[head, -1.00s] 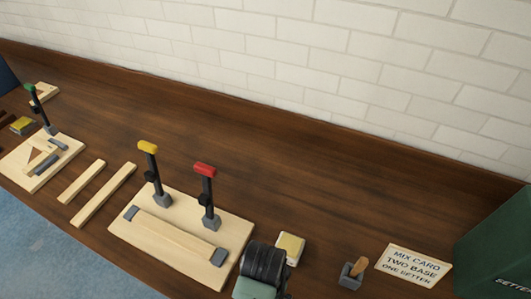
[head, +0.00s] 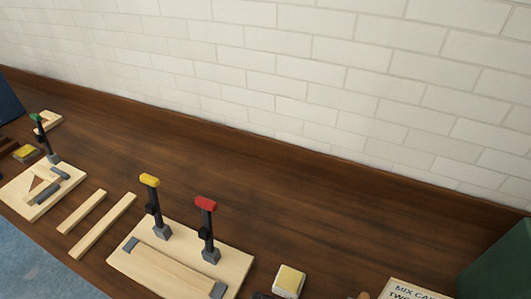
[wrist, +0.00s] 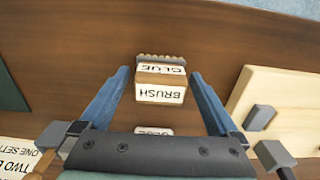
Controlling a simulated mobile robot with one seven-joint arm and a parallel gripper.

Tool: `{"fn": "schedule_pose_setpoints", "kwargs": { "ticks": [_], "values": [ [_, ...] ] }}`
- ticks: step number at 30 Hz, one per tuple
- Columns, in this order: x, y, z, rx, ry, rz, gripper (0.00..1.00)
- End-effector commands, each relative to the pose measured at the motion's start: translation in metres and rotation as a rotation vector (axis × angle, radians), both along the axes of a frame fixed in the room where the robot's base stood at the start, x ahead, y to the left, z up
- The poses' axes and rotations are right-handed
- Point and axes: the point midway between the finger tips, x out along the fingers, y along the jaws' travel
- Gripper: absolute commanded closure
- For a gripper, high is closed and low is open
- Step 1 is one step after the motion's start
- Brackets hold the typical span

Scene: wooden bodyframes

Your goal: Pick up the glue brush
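In the wrist view, a small block labelled GLUE BRUSH (wrist: 160,84) has white labels, wood-coloured edges and a grey ridged edge at its far side. The lettering is upside down. My gripper (wrist: 160,84) is open, with one blue finger on each side of the block and a visible gap on both sides. The depth between fingers and block is hard to judge. My gripper's fingers are out of the head view.
The clamp board (head: 240,262) holds yellow-handled (head: 150,180) and red-handled (head: 206,203) clamps. A mix card (head: 405,290) and a green box (head: 500,265) are at the right. Wooden strips (head: 105,225) lie left. The bench behind is clear, up to the brick wall (head: 300,80).

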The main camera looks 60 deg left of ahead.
Motion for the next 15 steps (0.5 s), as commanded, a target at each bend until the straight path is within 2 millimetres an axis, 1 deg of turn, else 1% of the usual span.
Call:
{"fn": "schedule_pose_setpoints", "kwargs": {
  "ticks": [1, 2, 3, 5, 9, 12, 15],
  "values": [
    [0.0001, 0.0001, 0.0002, 0.0, 0.0, 0.0, 0.14],
    [0.0001, 0.0001, 0.0002, 0.0, 0.0, 0.0, 0.2],
    [0.0001, 0.0001, 0.0003, 0.0, 0.0, 0.0, 0.27],
    [0.0001, 0.0001, 0.0003, 0.0, 0.0, 0.0, 0.38],
    [0.0001, 0.0001, 0.0004, 0.0, 0.0, 0.0, 0.63],
    [0.0001, 0.0001, 0.0004, 0.0, 0.0, 0.0, 0.8],
    [0.0002, 0.0001, 0.0006, 0.0, 0.0, 0.0, 0.8]
  ]
}}
